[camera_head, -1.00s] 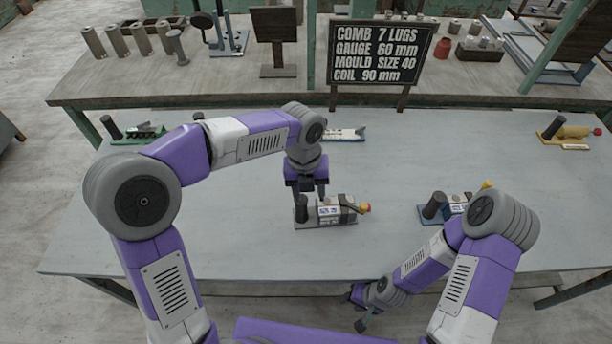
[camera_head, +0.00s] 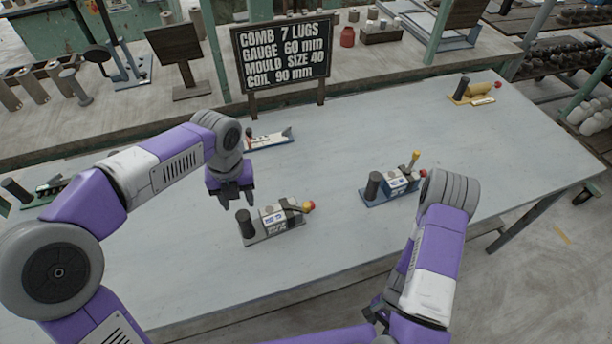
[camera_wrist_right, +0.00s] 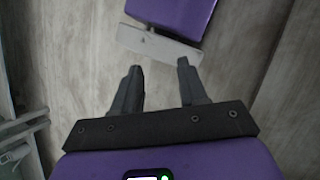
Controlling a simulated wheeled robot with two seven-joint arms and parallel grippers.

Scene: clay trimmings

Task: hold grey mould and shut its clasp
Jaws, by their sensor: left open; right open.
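The grey mould (camera_head: 275,235) lies on the table in the head view, with a black upright post at its left end. My right gripper (camera_wrist_right: 159,80) is open and empty in the right wrist view, over bare floor. In the head view it is low, near the table's front edge, partly hidden by my arm.
A blue mould (camera_head: 378,198) with a raised yellow lever stands to the right. A sign (camera_head: 283,52) stands on the back bench.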

